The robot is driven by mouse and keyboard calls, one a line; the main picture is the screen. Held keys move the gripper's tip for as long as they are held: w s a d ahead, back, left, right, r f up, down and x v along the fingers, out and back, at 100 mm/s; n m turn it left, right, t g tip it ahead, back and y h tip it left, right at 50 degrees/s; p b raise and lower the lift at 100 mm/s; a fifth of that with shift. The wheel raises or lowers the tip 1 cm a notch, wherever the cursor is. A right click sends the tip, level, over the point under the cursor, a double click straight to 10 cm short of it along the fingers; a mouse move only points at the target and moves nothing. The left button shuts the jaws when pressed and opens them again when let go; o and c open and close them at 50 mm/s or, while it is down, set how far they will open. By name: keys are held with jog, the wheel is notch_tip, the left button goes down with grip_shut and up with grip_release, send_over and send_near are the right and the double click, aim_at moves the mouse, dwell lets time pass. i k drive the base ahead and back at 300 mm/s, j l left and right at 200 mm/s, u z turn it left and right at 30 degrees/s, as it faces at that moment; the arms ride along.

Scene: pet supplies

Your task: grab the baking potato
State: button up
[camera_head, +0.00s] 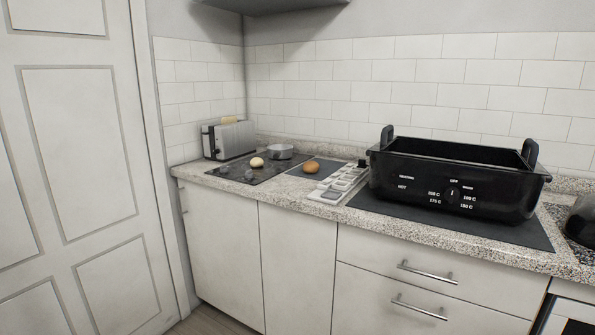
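A brown, rounded, potato-like item (311,167) lies on a small dark mat on the counter, left of centre in the head view. A paler, yellowish rounded item (257,162) lies to its left on a dark cooktop-like panel (238,171). The brown one looks most like the baking potato, but both are small and I cannot tell for sure. My gripper is not in view, and nothing is seen touching either item.
A grey toaster (230,140) and a metal pan (280,151) stand behind. A pale compartment tray (338,185) lies right of the brown item. A large black roaster (455,180) fills the right counter. Cabinets (290,262) front the counter; a white door (85,170) is at left.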

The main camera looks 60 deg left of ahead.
aim_at(311, 166)
jog(key=u, duration=2.5)
jog(key=j+z, duration=0.1)
jog(key=z, duration=0.25)
jog(key=i+j+z, duration=0.1)
jog(key=z, duration=0.25)
jog(key=j+z, duration=0.1)
jog(key=z, duration=0.2)
jog(key=i+j+z, duration=0.1)
jog(key=j+z, duration=0.4)
jog(key=j, duration=0.55)
jog(key=j+z, duration=0.5)
jog(key=j, duration=0.5)
jog(key=k, duration=0.05)
